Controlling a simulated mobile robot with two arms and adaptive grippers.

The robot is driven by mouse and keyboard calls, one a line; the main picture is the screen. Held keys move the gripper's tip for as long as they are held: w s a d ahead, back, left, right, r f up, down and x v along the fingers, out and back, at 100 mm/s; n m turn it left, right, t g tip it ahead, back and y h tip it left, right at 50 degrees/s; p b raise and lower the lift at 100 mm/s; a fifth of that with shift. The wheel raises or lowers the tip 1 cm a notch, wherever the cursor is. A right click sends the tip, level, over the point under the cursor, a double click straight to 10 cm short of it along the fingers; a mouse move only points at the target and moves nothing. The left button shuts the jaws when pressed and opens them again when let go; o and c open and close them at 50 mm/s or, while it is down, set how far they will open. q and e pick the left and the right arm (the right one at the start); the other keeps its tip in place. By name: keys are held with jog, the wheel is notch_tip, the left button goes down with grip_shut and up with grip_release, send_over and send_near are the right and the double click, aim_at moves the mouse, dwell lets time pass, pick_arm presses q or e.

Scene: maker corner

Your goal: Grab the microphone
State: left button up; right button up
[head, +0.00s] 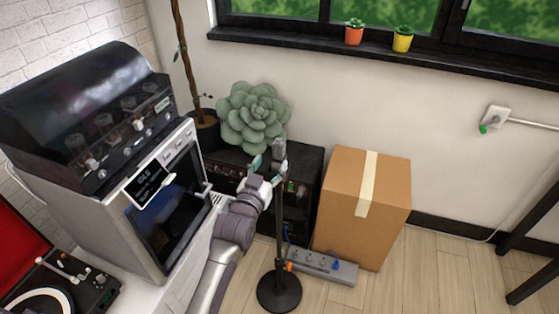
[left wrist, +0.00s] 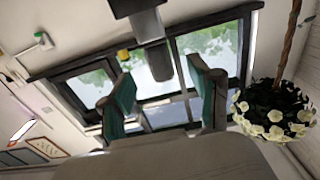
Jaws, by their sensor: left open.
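The microphone (head: 279,147) is a small grey head on top of a thin dark stand with a round black base (head: 279,291) on the floor. In the left wrist view a dark rounded piece, apparently the microphone (left wrist: 159,62), hangs between and beyond the fingertips. My left gripper (head: 268,167) is open, with teal finger pads, right by the top of the stand and just below the microphone head. The left wrist view shows its two fingers (left wrist: 163,98) spread apart with nothing clasped. Whether a finger touches the stand I cannot tell. My right gripper is not in view.
A dark amplifier-like box (head: 305,170) with a large green succulent (head: 252,117) stands behind. A cardboard box (head: 367,205) and a grey pedal unit (head: 322,266) are to the right. An oven-like machine (head: 165,210) on a white counter stands left.

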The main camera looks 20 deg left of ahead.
aim_at(276, 156)
pick_arm(q)
jog(key=shift+w+a, duration=0.1)
jog(key=shift+w, duration=0.85)
jog(key=shift+w+d+f+p, duration=0.15)
jog(key=shift+w+p, duration=0.1)
jog(key=shift+w, duration=1.1)
jog(key=shift+w+d+f+p, duration=0.1)
jog(key=shift+w+p, duration=0.1)
jog(key=shift+w, duration=1.1)
grip_shut()
jog(key=shift+r, duration=0.15)
